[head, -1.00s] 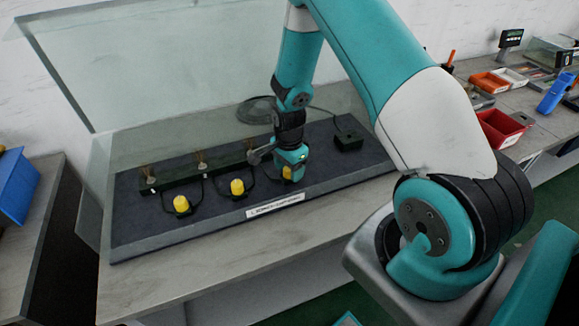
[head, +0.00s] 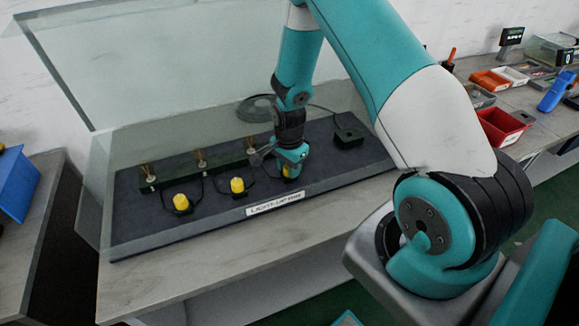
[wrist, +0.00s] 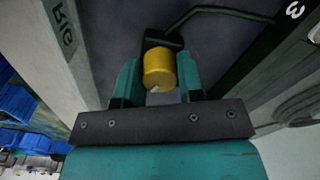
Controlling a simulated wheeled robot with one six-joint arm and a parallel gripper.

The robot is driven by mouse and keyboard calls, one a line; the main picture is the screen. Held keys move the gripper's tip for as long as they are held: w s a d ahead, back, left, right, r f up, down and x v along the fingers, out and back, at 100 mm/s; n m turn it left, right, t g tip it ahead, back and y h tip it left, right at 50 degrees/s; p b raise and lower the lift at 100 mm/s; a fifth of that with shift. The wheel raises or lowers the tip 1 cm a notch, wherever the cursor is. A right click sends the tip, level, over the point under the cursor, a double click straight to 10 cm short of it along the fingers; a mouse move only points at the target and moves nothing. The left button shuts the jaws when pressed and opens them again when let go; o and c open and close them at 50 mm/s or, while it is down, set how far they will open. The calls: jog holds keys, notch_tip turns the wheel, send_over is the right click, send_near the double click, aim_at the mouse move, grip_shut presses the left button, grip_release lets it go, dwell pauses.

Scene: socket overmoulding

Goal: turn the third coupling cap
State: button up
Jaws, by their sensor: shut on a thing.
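The third coupling cap (wrist: 158,68) is a yellow cylinder between the two teal fingers in the wrist view. My gripper (wrist: 158,80) is shut on it from both sides. In the head view my gripper (head: 289,166) stands over the right-most station and hides most of this cap (head: 287,171). The other two yellow caps, the left one (head: 181,202) and the middle one (head: 237,185), stand on the dark mat to its left. A black bracket touches or passes close behind the held cap in the wrist view.
The dark mat (head: 140,230) bears a green rail (head: 180,180) with several upright fittings behind the caps. A small black box (head: 348,137) stands at right. A clear panel (head: 150,70) rises behind. A white label (head: 275,203) marks the front edge.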

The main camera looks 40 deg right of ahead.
jog(key=n+b, duration=0.1)
jog(key=n, duration=0.4)
jog(key=n+b, duration=0.1)
jog(key=n, duration=0.4)
jog(key=shift+n, duration=0.3)
jog(key=n, duration=0.5)
jog(key=shift+b, duration=0.3)
jog(key=n, duration=0.5)
jog(key=shift+n, duration=0.4)
jog(key=o, duration=0.9)
jog(key=shift+o, duration=0.2)
jog(key=shift+r, duration=0.1)
